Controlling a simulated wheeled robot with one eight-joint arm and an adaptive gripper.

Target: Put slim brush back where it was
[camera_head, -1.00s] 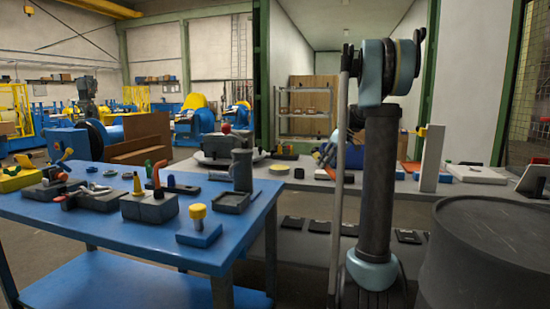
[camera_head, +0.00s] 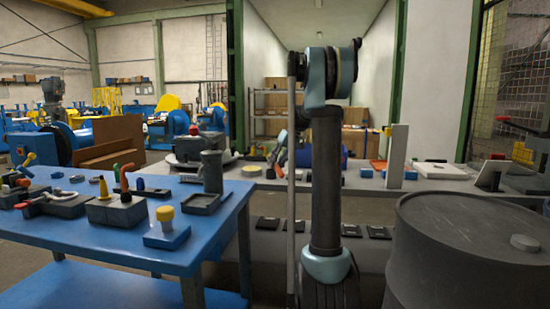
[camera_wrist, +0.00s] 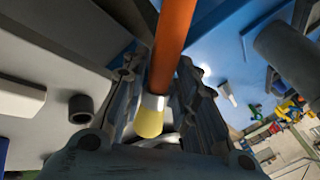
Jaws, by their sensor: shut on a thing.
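The slim brush (camera_wrist: 172,40) has an orange handle, a silver ferrule and pale yellow bristles. In the wrist view it runs from the top edge down between the fingers, bristle end towards the palm. My gripper (camera_wrist: 157,68) is shut on it. The far end of the handle is out of frame. In the head view my upright arm stands in front of the grey bench. I cannot clearly make out the gripper or brush there.
The blue table (camera_head: 85,240) at left carries several tools, a dark cylinder (camera_head: 212,172) and a yellow-knobbed blue block (camera_head: 166,236). The grey bench (camera_head: 350,184) behind holds a white upright block (camera_head: 398,157) and a tablet (camera_head: 491,175). A dark drum (camera_head: 465,250) stands at right.

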